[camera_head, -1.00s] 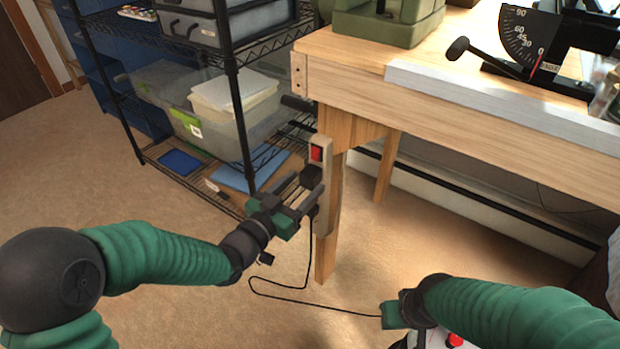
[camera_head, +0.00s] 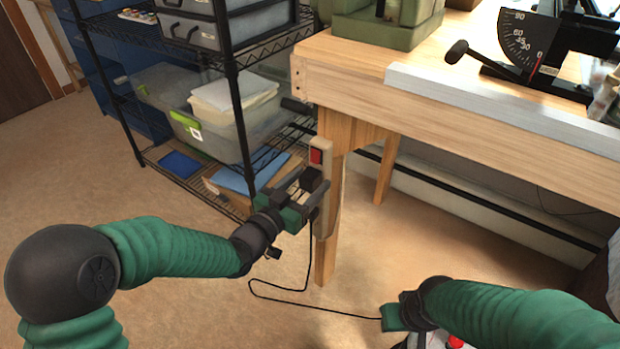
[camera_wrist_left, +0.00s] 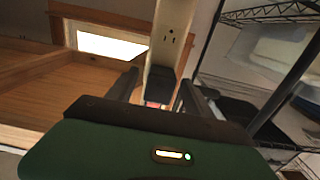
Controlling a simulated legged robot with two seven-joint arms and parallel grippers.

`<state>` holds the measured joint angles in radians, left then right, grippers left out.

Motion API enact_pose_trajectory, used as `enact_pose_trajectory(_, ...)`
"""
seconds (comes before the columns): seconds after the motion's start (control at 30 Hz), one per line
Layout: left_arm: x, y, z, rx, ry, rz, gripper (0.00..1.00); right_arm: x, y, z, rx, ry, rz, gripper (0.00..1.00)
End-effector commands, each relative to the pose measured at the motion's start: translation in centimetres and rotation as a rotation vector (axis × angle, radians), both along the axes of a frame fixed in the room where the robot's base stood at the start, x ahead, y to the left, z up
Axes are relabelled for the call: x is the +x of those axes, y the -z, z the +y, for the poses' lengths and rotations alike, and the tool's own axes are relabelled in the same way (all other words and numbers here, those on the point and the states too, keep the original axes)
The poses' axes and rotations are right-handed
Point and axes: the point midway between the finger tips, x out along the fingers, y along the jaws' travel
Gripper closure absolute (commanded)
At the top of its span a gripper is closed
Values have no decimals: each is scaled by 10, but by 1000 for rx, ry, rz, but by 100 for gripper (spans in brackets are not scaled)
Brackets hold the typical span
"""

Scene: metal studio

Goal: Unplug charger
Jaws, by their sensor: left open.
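The black charger (camera_head: 311,178) is plugged into a beige power strip (camera_head: 328,215) fixed upright on the wooden table leg. The strip has a red switch (camera_head: 316,156) above the charger. My left gripper (camera_head: 303,187) is open, with its fingers reaching to either side of the charger. In the left wrist view the charger (camera_wrist_left: 160,84) sits between the two dark fingers, below a free socket on the strip (camera_wrist_left: 171,38). Whether the fingers touch it I cannot tell. My right gripper (camera_head: 395,317) is low at the bottom right; its fingers cannot be made out.
A black wire shelf (camera_head: 232,110) with bins stands left of the workbench (camera_head: 430,100). A thin black cable (camera_head: 300,290) hangs below the charger and loops across the floor toward my right gripper. The floor at left is open.

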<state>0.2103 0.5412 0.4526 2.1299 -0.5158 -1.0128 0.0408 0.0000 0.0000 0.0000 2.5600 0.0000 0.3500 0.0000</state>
Motion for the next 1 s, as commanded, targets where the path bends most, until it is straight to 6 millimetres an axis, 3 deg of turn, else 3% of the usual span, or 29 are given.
enact_pose_trajectory(0.7,0,0,0,0,0,0,40,0,-2,0,0,0,0,64)
enact_pose_trajectory(1.0,0,0,0,0,0,0,79,0,-2,0,0,0,0,64)
